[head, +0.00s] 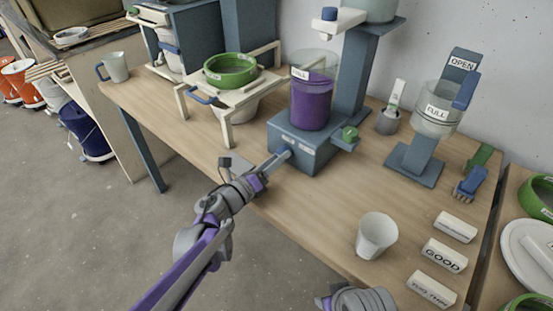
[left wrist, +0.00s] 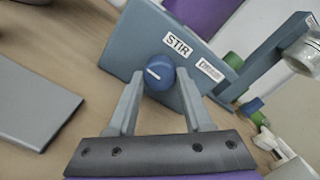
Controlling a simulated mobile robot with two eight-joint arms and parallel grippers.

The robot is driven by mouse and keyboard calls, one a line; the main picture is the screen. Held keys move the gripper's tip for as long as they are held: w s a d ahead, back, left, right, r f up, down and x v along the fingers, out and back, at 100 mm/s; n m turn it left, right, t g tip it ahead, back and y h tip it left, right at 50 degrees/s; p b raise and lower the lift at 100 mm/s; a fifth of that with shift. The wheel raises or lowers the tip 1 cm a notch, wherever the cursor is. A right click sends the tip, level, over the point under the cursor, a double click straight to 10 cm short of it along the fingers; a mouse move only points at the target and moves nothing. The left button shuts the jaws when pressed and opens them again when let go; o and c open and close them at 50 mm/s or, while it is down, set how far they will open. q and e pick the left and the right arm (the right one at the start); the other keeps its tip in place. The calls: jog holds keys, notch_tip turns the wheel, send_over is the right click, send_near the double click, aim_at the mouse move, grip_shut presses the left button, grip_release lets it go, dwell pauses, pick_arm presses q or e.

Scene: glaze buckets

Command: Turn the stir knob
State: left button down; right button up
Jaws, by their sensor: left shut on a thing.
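The stir knob is a round blue knob with a white mark, on the front of the blue-grey mixer base (head: 300,150). In the left wrist view the knob (left wrist: 159,71) sits below the STIR label (left wrist: 178,44), its white mark toward its left side. My left gripper (head: 274,163) reaches in from the left, with one finger on each side of the knob; in the left wrist view the gripper (left wrist: 160,88) is shut on it. A clear vessel of purple glaze (head: 312,103) stands on the base. No fingers of my right gripper show.
A white cup (head: 376,235) and several labelled white blocks (head: 444,255) stand on the table (head: 315,215) to the right. A white stand (head: 232,92) with a green ring is left of the mixer. A FULL container (head: 436,121) on a stand is at right.

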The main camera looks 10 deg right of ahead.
pick_arm(q)
jog(key=shift+c, duration=1.5)
grip_release()
jog(key=p+v, duration=0.1)
jog(key=v, duration=1)
